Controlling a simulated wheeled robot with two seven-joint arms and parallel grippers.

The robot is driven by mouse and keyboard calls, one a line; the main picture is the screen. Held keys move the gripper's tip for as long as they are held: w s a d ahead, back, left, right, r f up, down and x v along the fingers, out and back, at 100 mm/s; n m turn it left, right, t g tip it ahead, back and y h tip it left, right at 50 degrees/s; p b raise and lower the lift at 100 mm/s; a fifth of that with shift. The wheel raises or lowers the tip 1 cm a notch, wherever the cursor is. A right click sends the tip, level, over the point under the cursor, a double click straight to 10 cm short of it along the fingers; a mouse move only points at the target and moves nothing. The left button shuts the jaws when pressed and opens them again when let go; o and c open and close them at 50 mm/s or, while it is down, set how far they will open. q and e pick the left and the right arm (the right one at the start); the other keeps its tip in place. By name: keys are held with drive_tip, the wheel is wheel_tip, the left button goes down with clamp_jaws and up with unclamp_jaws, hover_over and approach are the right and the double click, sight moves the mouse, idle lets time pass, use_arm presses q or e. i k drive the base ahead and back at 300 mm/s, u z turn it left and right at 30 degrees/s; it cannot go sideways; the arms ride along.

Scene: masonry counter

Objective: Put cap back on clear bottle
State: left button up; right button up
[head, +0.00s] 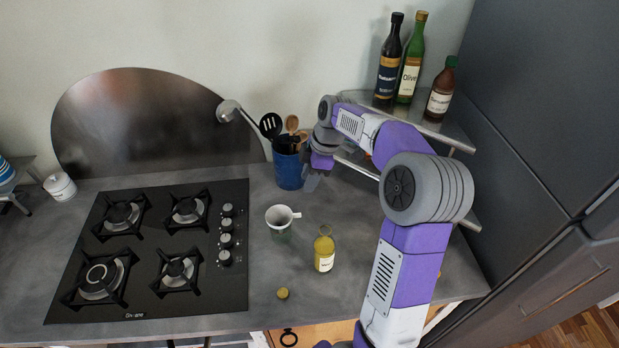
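A clear bottle with yellow contents and a white label (324,252) stands upright on the counter, right of the hob. A small yellow-gold cap (282,293) lies on the counter, in front and to the left of the bottle. My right gripper (313,181) is behind the bottle, beside the blue utensil holder, apart from both bottle and cap. Its fingers are small and partly hidden by the wrist, so I cannot tell if they are open or shut. My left gripper is not in view.
A black gas hob (155,250) fills the left. A corner shelf (433,128) holds several dark bottles. The counter around the cap is clear.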

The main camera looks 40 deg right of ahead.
sight(324, 244)
drive_tip(key=k, duration=1)
